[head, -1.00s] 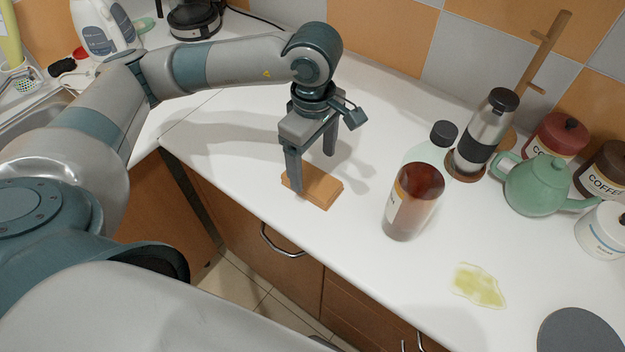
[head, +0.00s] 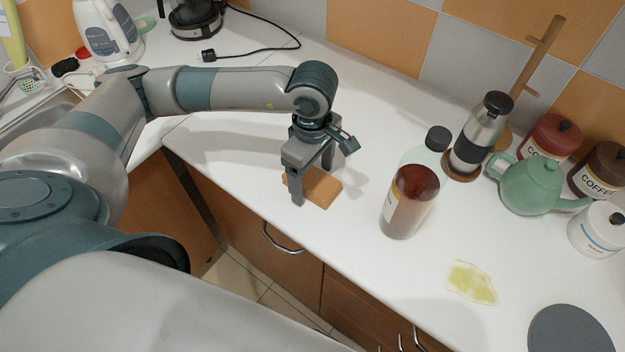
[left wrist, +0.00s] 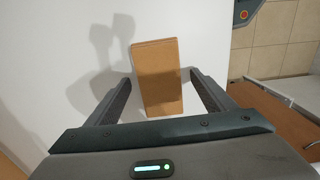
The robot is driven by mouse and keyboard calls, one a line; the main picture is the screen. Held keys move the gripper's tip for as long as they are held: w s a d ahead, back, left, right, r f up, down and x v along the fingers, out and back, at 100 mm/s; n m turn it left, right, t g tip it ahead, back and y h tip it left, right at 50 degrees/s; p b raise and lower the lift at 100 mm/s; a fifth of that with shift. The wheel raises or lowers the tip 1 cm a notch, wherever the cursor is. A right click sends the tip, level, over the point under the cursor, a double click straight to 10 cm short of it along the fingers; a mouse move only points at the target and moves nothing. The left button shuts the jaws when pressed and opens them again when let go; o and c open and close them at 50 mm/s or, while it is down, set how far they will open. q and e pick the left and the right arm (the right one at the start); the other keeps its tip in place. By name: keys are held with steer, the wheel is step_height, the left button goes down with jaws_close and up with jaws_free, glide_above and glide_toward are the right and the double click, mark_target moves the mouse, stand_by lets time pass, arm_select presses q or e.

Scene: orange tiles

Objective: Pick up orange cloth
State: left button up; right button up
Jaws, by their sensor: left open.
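The orange cloth (head: 322,188) lies folded flat in a rectangle on the white counter near its front edge. In the left wrist view the cloth (left wrist: 158,75) lies between and ahead of the two fingers. My left gripper (head: 312,188) points down over the cloth, its fingers apart on either side of it. In the left wrist view my left gripper (left wrist: 163,85) is open and empty. Part of the cloth is hidden behind a finger in the head view. My right gripper is not in view.
A brown bottle (head: 408,203), a clear bottle, a steel flask (head: 478,140) and a green teapot (head: 530,186) stand to the right. A yellow-green spill (head: 471,283) lies on the counter. The counter edge is close in front of the cloth.

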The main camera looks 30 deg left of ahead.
mark_target(313, 178)
arm_select(q)
steer(key=c, duration=1.2)
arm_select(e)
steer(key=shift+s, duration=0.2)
arm_select(q)
steer(key=shift+o, duration=0.2)
steer(key=shift+r, duration=0.1)
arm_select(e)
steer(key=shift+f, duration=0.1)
